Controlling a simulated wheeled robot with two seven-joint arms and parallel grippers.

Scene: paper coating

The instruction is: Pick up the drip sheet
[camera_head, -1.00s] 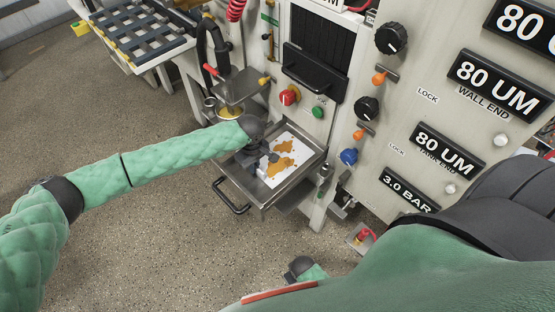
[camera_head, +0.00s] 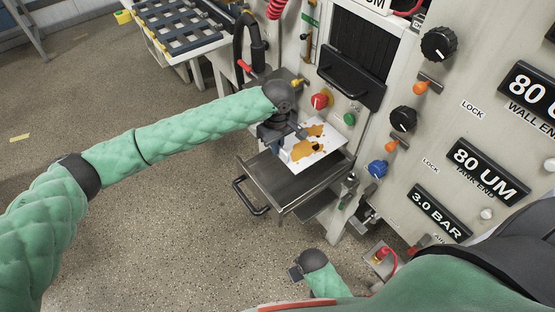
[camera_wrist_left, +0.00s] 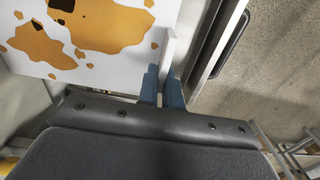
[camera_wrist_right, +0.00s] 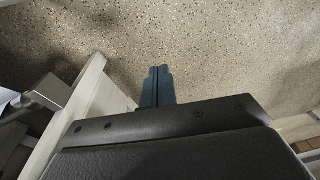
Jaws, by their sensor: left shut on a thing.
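The drip sheet (camera_head: 322,140) is white with orange-brown blotches and a dark spot. In the head view it is held above the metal tray (camera_head: 278,181), whose bare floor shows below it. My left gripper (camera_head: 285,147) is shut on the sheet's left edge. In the left wrist view the blue fingers (camera_wrist_left: 161,84) pinch a white upright lip at the edge of the sheet (camera_wrist_left: 90,35). My right gripper (camera_head: 297,272) is low at the bottom of the head view, away from the sheet. In the right wrist view its fingers (camera_wrist_right: 157,86) are together with nothing between them.
The tray has a dark handle (camera_head: 250,197) at its front left. The machine panel with knobs (camera_head: 438,44) and a blue button (camera_head: 377,169) stands close on the right. A slatted rack (camera_head: 185,35) is at the back left. The floor on the left is open.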

